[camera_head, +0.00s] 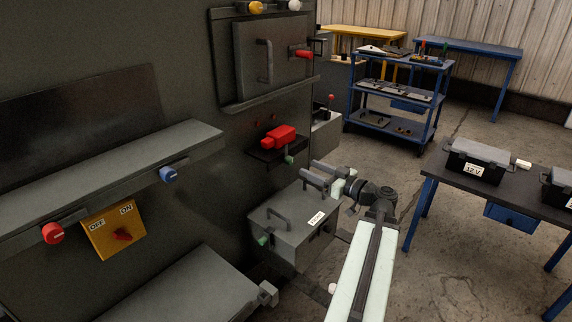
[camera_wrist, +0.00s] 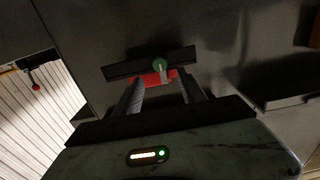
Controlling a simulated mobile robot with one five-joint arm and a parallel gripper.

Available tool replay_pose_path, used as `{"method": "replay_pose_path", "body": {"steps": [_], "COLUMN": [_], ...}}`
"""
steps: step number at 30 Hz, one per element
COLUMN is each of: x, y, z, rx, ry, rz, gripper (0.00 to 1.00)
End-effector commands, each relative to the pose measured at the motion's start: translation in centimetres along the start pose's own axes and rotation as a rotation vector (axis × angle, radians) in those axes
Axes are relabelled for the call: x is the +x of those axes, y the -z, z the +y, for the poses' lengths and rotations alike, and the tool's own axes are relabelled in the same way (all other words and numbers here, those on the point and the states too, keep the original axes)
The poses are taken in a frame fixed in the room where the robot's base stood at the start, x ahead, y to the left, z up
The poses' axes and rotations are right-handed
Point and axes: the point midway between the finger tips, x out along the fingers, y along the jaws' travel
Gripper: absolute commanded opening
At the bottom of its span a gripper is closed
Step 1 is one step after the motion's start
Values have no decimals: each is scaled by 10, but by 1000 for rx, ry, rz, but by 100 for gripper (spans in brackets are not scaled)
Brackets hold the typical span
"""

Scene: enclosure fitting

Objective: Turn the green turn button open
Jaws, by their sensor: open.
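A green turn button (camera_head: 289,160) sits on the front edge of a small dark shelf (camera_head: 262,152), just below a red block (camera_head: 279,138). In the wrist view, the green button (camera_wrist: 159,64) shows a round head with a pale bar, on the dark shelf edge (camera_wrist: 120,69). My gripper (camera_head: 312,174) is open and empty, to the right of and slightly below the button. In the wrist view its fingers (camera_wrist: 160,86) point toward the shelf, with the button between and beyond them, and part of the red block (camera_wrist: 152,79) showing. No contact is visible.
Below stands a grey box (camera_head: 295,235) with handles and another green knob (camera_head: 263,240). Above is a cabinet door (camera_head: 270,60) with a red knob (camera_head: 303,54). A ledge (camera_head: 110,170) lies left. A blue cart (camera_head: 395,95) and a table (camera_head: 480,190) stand right.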

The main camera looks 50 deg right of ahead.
Motion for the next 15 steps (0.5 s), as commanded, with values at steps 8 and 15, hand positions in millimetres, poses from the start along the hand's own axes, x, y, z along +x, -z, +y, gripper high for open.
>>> {"method": "replay_pose_path", "body": {"steps": [8, 15], "x": [33, 71], "y": [1, 0], "z": [0, 0], "rx": [2, 2], "ry": [3, 2], "rz": [-2, -3], "gripper": [48, 48]}}
